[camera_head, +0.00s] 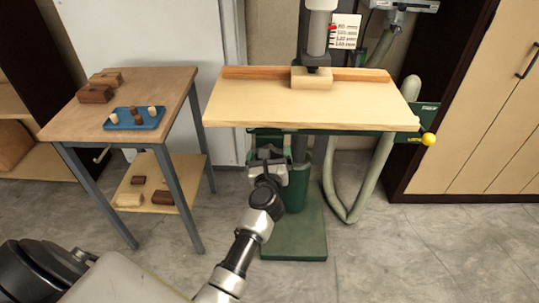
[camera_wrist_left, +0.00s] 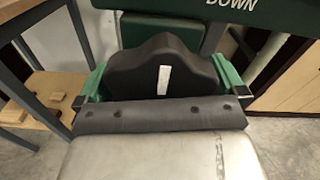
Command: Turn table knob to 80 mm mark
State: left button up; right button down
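A black lobed knob (camera_wrist_left: 188,68) with a white stripe fills the middle of the left wrist view, the stripe nearly upright. My left gripper (camera_wrist_left: 163,85) has its fingers spread wide, one on each side of the knob; whether they touch it is unclear. In the head view my left gripper (camera_head: 270,157) is under the front edge of the wooden machine table (camera_head: 250,103), at the green machine; the knob is hard to make out there. No 80 mm mark is readable. My right gripper is not in view.
A green panel (camera_wrist_left: 240,12) reading "DOWN" is above the knob. A yellow ball (camera_head: 428,139) sticks out at the machine table's right. A side table (camera_head: 72,125) with a blue tray (camera_head: 118,126) stands left. A small printed card (camera_head: 345,31) hangs behind. Floor is open at right.

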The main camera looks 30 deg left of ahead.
pick_arm(q)
jog(key=v, duration=0.7)
jog(key=shift+s, duration=0.2)
jog(key=shift+d, duration=0.15)
jog(key=s+d+f+m+g+h, duration=0.2)
jog(key=s+d+f+m+h, duration=0.15)
jog(key=f+m, duration=0.6)
jog(key=s+d+f+m+g+h, duration=0.15)
jog(key=s+f+m, duration=0.25)
jog(key=f+m, duration=0.6)
jog(key=s+d+f+m+g+h, duration=0.1)
jog(key=s+d+f+m+h, duration=0.25)
jog(key=f+m, duration=0.6)
jog(key=s+a+f+m+g, duration=0.2)
jog(key=s+f+m, duration=0.3)
jog(key=s, duration=0.6)
jog(key=s+a+f+m+g, duration=0.2)
jog(key=s+f+m+g, duration=0.3)
jog(key=s, duration=0.6)
jog(key=s+a+f+m+g+p, duration=0.1)
jog(key=s+a+f+m+g, duration=0.2)
jog(key=s+f+m, duration=0.4)
jog(key=s+f, duration=0.1)
jog(key=s, duration=0.3)
jog(key=shift+f+g+y, duration=0.3)
jog(key=shift+g+y, duration=0.05)
